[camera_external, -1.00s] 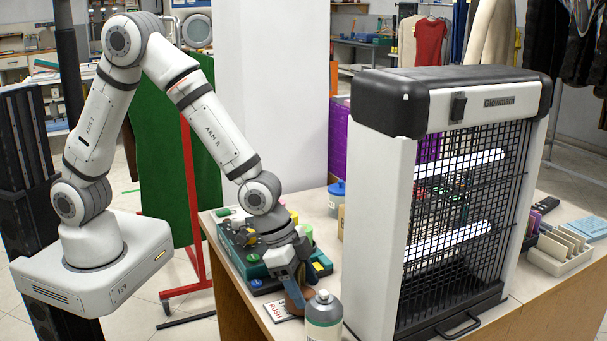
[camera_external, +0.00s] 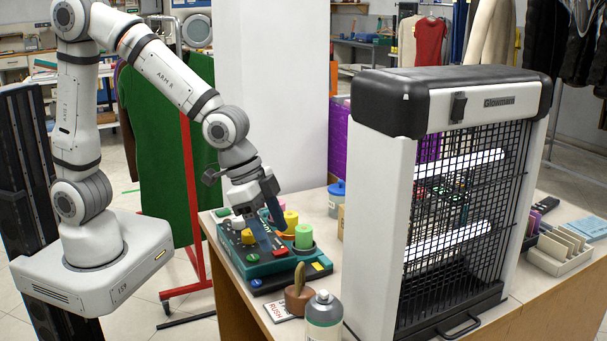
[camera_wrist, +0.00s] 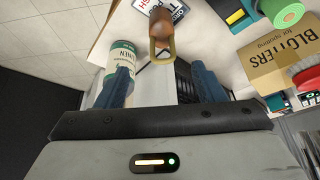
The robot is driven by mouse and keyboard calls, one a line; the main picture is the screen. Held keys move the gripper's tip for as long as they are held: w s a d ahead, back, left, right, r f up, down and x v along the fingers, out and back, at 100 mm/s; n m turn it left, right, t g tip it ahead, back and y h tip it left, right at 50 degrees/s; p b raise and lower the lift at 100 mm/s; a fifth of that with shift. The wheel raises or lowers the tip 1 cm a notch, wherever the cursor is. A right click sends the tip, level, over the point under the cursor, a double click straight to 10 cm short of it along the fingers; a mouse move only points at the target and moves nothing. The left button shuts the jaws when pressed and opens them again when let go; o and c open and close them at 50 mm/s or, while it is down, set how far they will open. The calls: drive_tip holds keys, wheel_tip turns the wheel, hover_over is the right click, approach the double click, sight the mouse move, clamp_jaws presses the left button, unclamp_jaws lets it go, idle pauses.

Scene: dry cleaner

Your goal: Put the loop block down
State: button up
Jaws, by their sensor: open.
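The loop block (camera_external: 297,302), a brown rounded block with an olive loop on top, stands on the table near its front edge, by the RUSH card and left of the spray can. In the wrist view the loop block (camera_wrist: 160,22) shows at top centre, its loop pointing towards me, beyond the fingertips. My gripper (camera_external: 268,226) is above the teal tray, up and left of the block and apart from it. Its blue fingers are open with nothing between them; they also show in the wrist view (camera_wrist: 160,82).
The teal tray (camera_external: 266,270) holds coloured pieces, among them yellow and green cylinders. The spray can (camera_external: 323,318) stands right of the block. The RUSH card (camera_external: 277,311) lies beside it. A tall heater (camera_external: 380,200) blocks the right side. A blotters box (camera_wrist: 285,55) shows in the wrist view.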

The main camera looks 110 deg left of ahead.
drive_tip(key=s+d+r+g, duration=0.1)
drive_tip(key=s+r, duration=0.1)
drive_tip(key=s, duration=0.9)
drive_tip(key=s+d+r+g, duration=0.1)
drive_tip(key=s+r, duration=0.2)
drive_tip(key=s, duration=0.8)
drive_tip(key=shift+s+d, duration=0.15)
drive_tip(key=shift+s, duration=0.1)
drive_tip(key=shift+r, duration=0.1)
